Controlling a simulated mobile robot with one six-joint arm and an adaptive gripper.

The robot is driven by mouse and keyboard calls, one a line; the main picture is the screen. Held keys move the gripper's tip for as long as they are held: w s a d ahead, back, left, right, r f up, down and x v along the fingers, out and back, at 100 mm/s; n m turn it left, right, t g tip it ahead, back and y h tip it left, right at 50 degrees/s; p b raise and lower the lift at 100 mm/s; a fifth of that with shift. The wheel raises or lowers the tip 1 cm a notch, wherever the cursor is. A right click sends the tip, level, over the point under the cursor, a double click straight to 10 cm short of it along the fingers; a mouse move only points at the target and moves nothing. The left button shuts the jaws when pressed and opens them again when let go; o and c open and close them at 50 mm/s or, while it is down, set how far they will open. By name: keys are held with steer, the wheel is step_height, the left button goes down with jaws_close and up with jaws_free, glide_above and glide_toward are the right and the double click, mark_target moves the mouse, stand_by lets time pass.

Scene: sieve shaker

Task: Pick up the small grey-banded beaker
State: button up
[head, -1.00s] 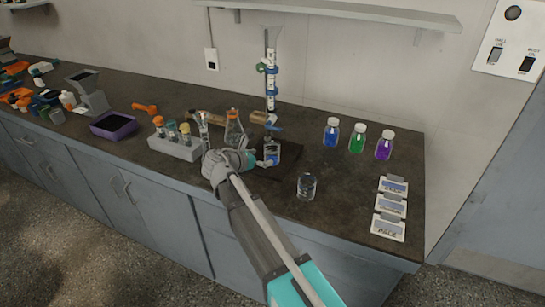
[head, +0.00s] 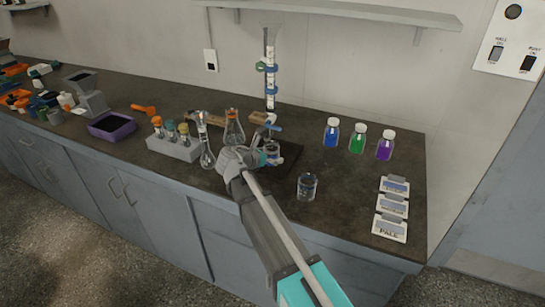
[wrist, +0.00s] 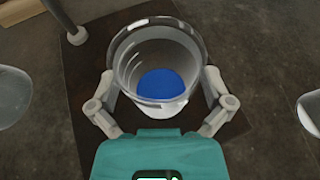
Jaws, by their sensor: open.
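A clear beaker with blue inside at its bottom stands on the dark stand base under the burette. It shows in the head view (head: 273,152), partly behind my gripper (head: 252,157), and fills the middle of the wrist view (wrist: 160,55). In the wrist view my gripper (wrist: 160,80) is open, with one finger on each side of this beaker; I cannot tell whether they touch it. A second clear beaker (head: 307,187) stands on the bench to the right, apart from my gripper. I cannot make out a grey band clearly on either one.
The burette (head: 270,85) rises behind the nearer beaker. Blue, green and purple bottles (head: 357,138) stand at right, near label cards (head: 391,206).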

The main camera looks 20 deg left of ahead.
stand_by(0.3)
steer(key=c, duration=1.1)
steer(key=shift+s+r, duration=0.1)
steer(key=shift+r, duration=0.05)
steer(key=shift+s+a+r+p, duration=0.3)
steer(key=shift+s+r+p, duration=0.2)
steer(key=shift+r+p, duration=0.25)
steer(key=r+p+v, duration=0.1)
steer(key=p+v, duration=0.5)
steer(key=v, duration=0.8)
steer(key=shift+w+d, duration=0.1)
